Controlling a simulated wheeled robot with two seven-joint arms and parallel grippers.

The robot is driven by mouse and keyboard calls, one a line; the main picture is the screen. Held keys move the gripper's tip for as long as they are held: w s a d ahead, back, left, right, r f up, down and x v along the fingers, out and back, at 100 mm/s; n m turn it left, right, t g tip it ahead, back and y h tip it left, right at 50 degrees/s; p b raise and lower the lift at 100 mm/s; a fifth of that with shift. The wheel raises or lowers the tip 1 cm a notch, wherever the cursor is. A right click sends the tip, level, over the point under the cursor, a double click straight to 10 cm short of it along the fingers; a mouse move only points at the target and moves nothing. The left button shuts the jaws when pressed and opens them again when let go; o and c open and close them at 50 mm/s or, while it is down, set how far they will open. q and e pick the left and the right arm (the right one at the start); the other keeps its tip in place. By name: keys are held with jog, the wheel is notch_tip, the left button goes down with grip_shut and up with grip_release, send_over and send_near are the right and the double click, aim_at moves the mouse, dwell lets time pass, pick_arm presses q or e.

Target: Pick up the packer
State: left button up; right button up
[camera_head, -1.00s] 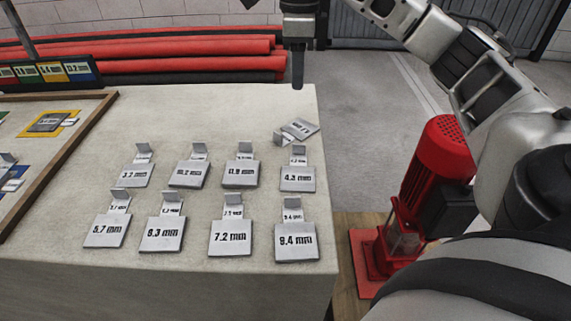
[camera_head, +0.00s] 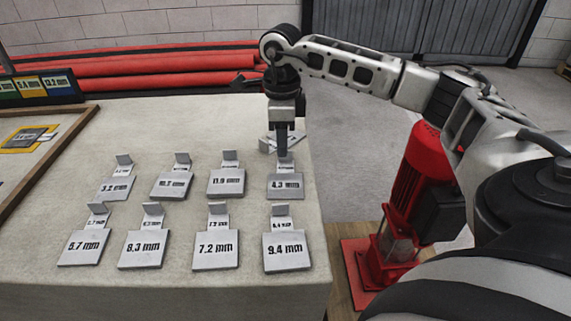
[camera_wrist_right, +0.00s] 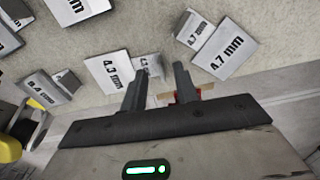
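Several grey metal packers with upright tabs stand in two rows on the table. The 4.3 mm packer (camera_head: 286,187) is at the right end of the back row; it also shows in the right wrist view (camera_wrist_right: 108,72). The 4.7 mm packer lies turned behind it, partly hidden in the head view, and shows at the right in the right wrist view (camera_wrist_right: 222,50). My right gripper (camera_head: 284,152) points down by the 4.3 mm packer's tab. Its fingers (camera_wrist_right: 160,70) are apart, with the tab near the gap; contact cannot be told. My left gripper is out of view.
The 9.4 mm packer (camera_head: 288,253) stands in front, with the 11.9 mm packer (camera_head: 226,182) to the left. A wooden-framed board (camera_head: 62,147) is at the left. A red pump (camera_head: 413,185) stands beyond the table's right edge.

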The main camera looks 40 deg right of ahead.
jog(key=shift+f, duration=0.95)
grip_shut()
jog(key=shift+r, duration=0.15)
